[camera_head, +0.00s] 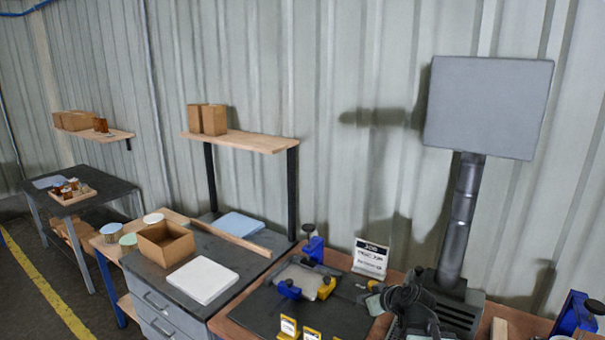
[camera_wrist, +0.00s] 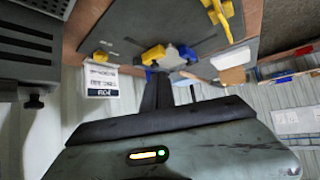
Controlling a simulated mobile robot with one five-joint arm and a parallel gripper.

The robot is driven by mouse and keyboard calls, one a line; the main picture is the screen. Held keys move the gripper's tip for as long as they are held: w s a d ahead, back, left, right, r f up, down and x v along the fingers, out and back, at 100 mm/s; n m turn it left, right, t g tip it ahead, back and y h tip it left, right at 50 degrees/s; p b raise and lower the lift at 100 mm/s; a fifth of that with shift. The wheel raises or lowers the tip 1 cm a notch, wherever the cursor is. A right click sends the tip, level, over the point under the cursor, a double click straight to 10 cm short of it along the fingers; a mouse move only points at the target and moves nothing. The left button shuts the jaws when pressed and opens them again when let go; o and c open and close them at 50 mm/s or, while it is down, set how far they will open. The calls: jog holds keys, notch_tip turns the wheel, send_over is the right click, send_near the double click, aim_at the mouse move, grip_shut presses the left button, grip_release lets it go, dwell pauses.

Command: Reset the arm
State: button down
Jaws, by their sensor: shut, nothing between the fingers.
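My gripper (camera_wrist: 157,88) shows in the wrist view as a dark wide body with an orange and a green light and narrow dark fingers. The fingers are together with nothing held between them. They point toward the bench with the dark mat (camera_head: 333,312). In the head view, dark jointed parts that look like my arm are low at right of centre, above the bench. They partly hide the mat's right side. The exact fingertip position is hard to tell there.
A grey panel on a post (camera_head: 463,215) stands behind the bench. At left are an open cardboard box (camera_head: 165,243), a white slab (camera_head: 202,279) and a wooden shelf (camera_head: 240,141).

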jog(key=s+a+f+g, duration=0.4)
jog(key=s+a+f, duration=0.15)
jog(key=a, duration=0.35)
jog(key=s+d+f+m+g+h, duration=0.2)
jog(key=s, duration=0.3)
jog(key=s+d+f+m+g+h, duration=0.2)
jog(key=s+d+m+g, duration=0.1)
jog(key=s, duration=0.2)
jog(key=shift+s+f+b, duration=0.2)
jog(key=shift+f+b, duration=0.1)
jog(key=shift+b, duration=0.1)
